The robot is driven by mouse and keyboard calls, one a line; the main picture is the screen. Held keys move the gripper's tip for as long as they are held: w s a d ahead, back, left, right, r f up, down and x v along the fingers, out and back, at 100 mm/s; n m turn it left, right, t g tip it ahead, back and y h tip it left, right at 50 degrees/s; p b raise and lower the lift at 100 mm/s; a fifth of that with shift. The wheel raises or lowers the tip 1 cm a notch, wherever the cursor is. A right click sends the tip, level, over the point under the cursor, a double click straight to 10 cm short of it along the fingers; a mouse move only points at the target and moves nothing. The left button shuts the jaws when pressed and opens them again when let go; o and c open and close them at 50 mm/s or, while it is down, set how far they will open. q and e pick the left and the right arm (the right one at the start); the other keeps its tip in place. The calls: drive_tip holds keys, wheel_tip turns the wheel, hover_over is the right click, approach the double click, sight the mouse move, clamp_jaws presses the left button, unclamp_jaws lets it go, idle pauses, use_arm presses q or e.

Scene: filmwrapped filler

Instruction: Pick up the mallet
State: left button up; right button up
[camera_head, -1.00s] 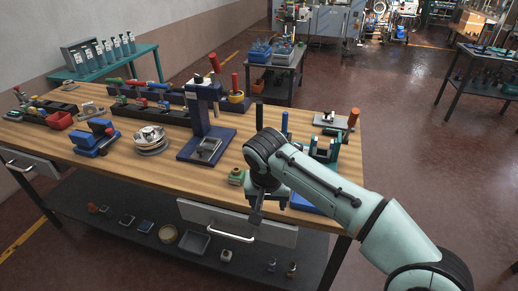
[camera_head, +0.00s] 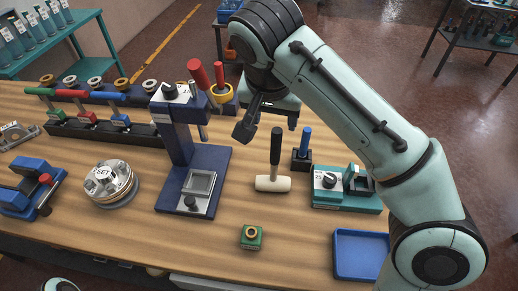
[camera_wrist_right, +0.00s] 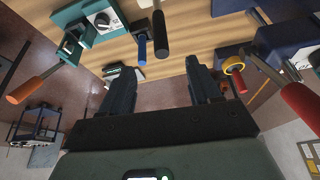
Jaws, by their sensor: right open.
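The mallet (camera_head: 272,184) stands on the wooden bench with its cream head down and its black handle pointing up. Its handle (camera_wrist_right: 160,34) also shows at the top of the right wrist view. My right gripper (camera_head: 268,124) is open and empty, above and behind the mallet in the head view. Its two fingers (camera_wrist_right: 160,85) are spread in the wrist view with nothing between them. My left gripper is not in view.
A blue-handled tool in a black block (camera_head: 302,158) stands close right of the mallet. A teal fixture (camera_head: 345,198) and blue tray (camera_head: 344,262) are further right. A dark blue press (camera_head: 178,130) stands left. A small green block (camera_head: 251,236) is in front.

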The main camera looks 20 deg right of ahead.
sight(276, 136)
drive_tip(key=b+x, duration=0.3)
drive_tip(key=x, duration=0.4)
drive_tip(key=shift+w+d+f, duration=0.1)
drive_tip(key=shift+w+f, duration=0.05)
drive_tip(key=shift+f, duration=0.15)
drive_tip(key=x, duration=0.2)
drive_tip(key=b+x, duration=0.2)
drive_tip(key=x, duration=0.1)
drive_tip(key=shift+w+d+f, duration=0.15)
drive_tip(key=shift+w+d, duration=0.1)
drive_tip(key=shift+w, duration=0.1)
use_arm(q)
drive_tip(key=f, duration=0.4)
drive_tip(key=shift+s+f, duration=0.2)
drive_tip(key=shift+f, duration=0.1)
use_arm(e)
clamp_jaws()
